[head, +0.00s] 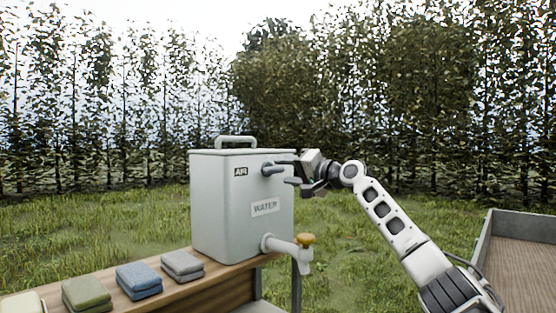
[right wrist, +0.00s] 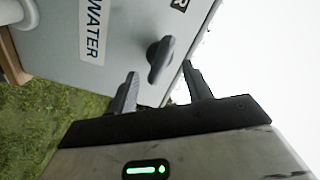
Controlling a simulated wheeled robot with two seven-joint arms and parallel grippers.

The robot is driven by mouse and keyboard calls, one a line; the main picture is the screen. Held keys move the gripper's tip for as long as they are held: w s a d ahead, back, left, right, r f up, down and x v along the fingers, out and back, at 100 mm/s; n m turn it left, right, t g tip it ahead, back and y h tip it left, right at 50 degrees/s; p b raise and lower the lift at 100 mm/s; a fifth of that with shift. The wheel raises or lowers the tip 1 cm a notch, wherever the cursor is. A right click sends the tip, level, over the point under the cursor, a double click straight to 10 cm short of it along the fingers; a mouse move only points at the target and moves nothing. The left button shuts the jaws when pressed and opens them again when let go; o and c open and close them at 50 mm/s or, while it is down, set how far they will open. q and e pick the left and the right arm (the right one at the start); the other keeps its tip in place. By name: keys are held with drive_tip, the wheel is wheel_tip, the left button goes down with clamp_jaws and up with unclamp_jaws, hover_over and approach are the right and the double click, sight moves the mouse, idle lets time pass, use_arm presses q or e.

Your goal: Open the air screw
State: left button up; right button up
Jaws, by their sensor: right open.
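A pale grey water tank (head: 220,215) stands on a wooden bench, with an AIR label (head: 241,172) near its top and a WATER label below. The air screw (head: 268,170) is a dark grey wing-shaped knob to the right of the AIR label. In the right wrist view the air screw (right wrist: 160,58) shows just ahead of my fingertips, roughly between them in the picture. My right gripper (head: 283,172) is open and empty, close to the tank's upper right; whether a finger touches the screw I cannot tell. My left gripper is not in view.
A white tap (head: 285,245) with a yellow handle sticks out low on the tank. Folded cloths, green (head: 86,292), blue (head: 138,279) and grey (head: 182,265), lie on the bench (head: 215,272). A wood-floored trailer bed (head: 525,255) is at the right. Grass and hedge lie behind.

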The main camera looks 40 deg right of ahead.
sight(277, 170)
drive_tip(key=shift+w+a+p, duration=0.2)
drive_tip(key=shift+w+p, duration=0.3)
drive_tip(key=shift+w, duration=1.3)
